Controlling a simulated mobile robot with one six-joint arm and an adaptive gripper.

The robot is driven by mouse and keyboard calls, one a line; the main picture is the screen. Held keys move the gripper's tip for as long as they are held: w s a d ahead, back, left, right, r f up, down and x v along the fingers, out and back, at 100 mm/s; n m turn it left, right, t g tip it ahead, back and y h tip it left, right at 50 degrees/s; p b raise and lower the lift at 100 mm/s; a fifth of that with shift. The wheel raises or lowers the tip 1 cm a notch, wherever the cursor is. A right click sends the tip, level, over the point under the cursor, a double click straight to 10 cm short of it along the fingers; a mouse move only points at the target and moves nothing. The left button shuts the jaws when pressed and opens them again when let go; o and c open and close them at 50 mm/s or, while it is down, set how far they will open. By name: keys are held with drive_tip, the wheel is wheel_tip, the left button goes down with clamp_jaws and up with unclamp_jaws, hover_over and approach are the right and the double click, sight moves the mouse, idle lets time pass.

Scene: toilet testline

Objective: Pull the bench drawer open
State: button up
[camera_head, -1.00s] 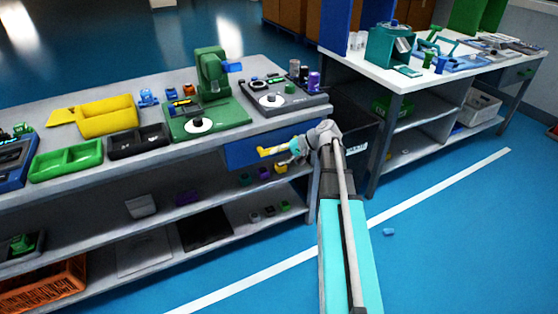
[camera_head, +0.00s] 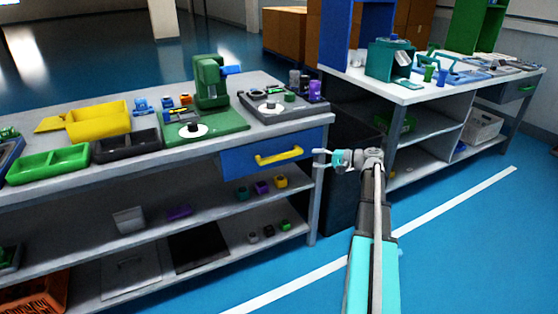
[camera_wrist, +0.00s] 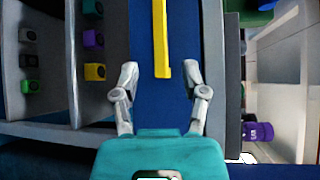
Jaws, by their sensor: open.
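The drawer (camera_head: 238,161) has a blue front under the bench top at its right end and looks flush with the bench. Its yellow bar handle (camera_head: 279,156) is in clear view. My gripper (camera_head: 328,156) is to the right of the handle in the head view, apart from it. In the wrist view my gripper (camera_wrist: 161,72) is open and empty, its two fingers spread in front of the blue drawer front (camera_wrist: 142,40). One end of the yellow handle (camera_wrist: 160,38) shows between the fingertips; no finger is seen closed on it.
The grey bench (camera_head: 140,163) carries a green press (camera_head: 208,85), a yellow bin (camera_head: 100,120) and trays. Shelves below hold small coloured parts. A white table (camera_head: 400,93) stands at the right. Blue floor is clear in front.

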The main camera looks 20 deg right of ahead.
sight(283, 157)
drive_tip(key=shift+a, duration=0.1)
drive_tip(key=b+x, duration=0.2)
drive_tip(key=x, duration=1.1)
drive_tip(key=shift+w+a+f, duration=0.1)
drive_tip(key=shift+w+a, duration=0.1)
drive_tip(key=shift+w, duration=0.1)
